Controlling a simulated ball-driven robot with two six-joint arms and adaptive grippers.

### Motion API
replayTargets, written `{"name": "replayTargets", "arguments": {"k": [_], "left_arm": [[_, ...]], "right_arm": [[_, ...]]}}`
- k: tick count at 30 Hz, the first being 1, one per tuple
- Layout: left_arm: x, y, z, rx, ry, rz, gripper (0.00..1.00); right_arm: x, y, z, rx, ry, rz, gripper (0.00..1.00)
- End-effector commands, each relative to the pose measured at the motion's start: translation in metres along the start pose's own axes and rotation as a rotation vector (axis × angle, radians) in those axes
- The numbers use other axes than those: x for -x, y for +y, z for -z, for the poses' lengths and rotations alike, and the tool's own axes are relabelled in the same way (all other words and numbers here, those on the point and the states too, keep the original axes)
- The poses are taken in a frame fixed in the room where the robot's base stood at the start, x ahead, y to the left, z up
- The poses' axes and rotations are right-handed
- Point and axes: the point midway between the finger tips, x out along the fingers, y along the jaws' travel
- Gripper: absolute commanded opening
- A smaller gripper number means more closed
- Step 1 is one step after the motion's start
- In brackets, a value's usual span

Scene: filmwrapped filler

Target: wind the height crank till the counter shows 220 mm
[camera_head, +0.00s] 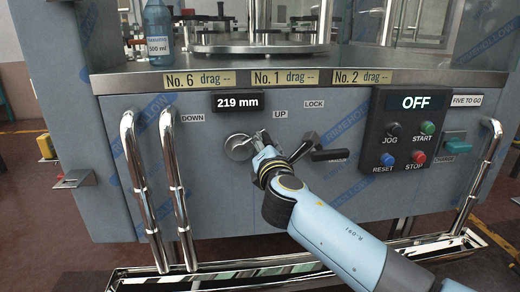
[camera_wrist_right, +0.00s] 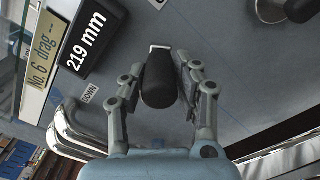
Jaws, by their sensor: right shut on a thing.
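The counter (camera_head: 238,101) on the machine front reads 219 mm; it also shows in the right wrist view (camera_wrist_right: 86,42). The height crank (camera_head: 238,147) is a round metal disc below the counter, between the DOWN and UP labels, partly hidden by my gripper. My right gripper (camera_head: 265,145) is at the crank's right side. In the right wrist view, the fingers (camera_wrist_right: 160,85) are closed around the crank's black handle (camera_wrist_right: 158,80). My left gripper is not in view.
A lock lever (camera_head: 328,155) with a black grip is just right of my right gripper. A control box (camera_head: 405,130) showing OFF, with several buttons, is farther right. Chrome rails (camera_head: 178,190) stand at left. A bottle (camera_head: 158,32) is on the ledge above.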

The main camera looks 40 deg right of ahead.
Motion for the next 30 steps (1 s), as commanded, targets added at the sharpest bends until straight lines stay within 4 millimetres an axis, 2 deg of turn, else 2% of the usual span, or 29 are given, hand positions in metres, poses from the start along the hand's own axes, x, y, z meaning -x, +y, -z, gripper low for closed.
{"name": "replayTargets", "arguments": {"k": [4, 9, 21, 27, 28, 30], "left_arm": [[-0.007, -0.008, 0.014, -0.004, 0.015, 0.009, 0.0], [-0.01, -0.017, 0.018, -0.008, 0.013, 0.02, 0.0], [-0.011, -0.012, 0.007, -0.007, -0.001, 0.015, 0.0], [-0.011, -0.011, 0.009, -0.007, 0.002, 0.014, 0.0], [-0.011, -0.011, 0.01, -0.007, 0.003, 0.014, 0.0], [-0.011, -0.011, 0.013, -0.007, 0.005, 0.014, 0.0]], "right_arm": [[0.0, -0.008, 0.003, -0.077, 0.001, 0.002, 0.0], [0.0, -0.012, 0.004, -0.137, 0.001, 0.003, 0.0], [0.0, -0.013, 0.003, -0.172, 0.0, 0.003, 0.0], [0.001, -0.013, 0.004, -0.171, 0.0, 0.004, 0.0], [0.001, -0.013, 0.004, -0.171, 0.0, 0.004, 0.34], [0.0, -0.013, 0.003, -0.171, 0.0, 0.003, 0.43]]}}
